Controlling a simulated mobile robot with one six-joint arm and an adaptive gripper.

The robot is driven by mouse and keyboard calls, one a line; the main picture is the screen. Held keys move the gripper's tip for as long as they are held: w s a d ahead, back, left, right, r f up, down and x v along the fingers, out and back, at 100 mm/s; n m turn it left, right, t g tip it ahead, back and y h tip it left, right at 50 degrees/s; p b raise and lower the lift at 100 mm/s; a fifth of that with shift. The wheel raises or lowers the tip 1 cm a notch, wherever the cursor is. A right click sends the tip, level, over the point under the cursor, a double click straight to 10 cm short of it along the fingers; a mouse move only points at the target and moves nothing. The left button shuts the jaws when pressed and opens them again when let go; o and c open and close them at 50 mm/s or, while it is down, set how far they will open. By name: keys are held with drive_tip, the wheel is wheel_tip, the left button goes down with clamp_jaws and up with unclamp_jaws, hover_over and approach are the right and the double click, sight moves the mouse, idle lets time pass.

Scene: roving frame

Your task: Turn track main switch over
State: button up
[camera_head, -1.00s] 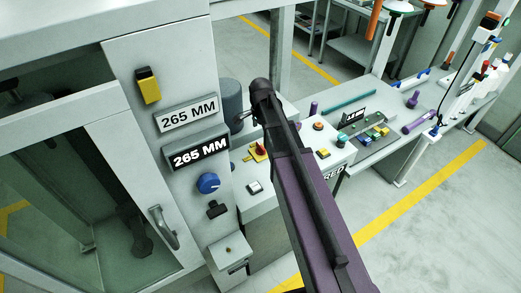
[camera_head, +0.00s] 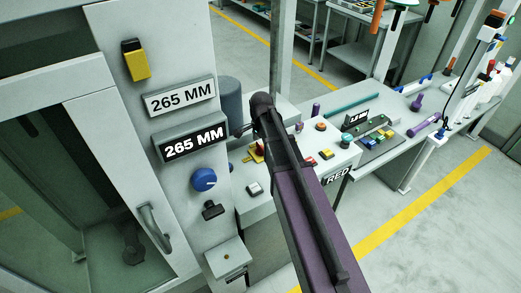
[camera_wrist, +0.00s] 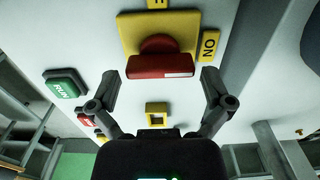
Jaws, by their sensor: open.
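The main switch is a red rotary handle (camera_wrist: 158,63) on a yellow square plate (camera_wrist: 128,35) in the wrist view. A yellow "ON" label (camera_wrist: 209,44) sits to its right. My gripper (camera_wrist: 161,80) is open, with one finger on each side below the red handle and nothing between them. In the head view the red and yellow switch (camera_head: 256,152) shows small on the light grey console (camera_head: 254,207), partly hidden by my arm. My gripper is mostly hidden behind my arm there.
In the wrist view, a green "RUN" button (camera_wrist: 65,86), a red button (camera_wrist: 85,121) and a small yellow-framed button (camera_wrist: 157,114) are near the fingers. In the head view, a cabinet with "265 MM" signs (camera_head: 191,142) and a blue knob (camera_head: 204,179) stands left.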

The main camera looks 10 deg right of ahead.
drive_tip(key=shift+f, duration=0.4)
drive_tip(key=c, duration=0.8)
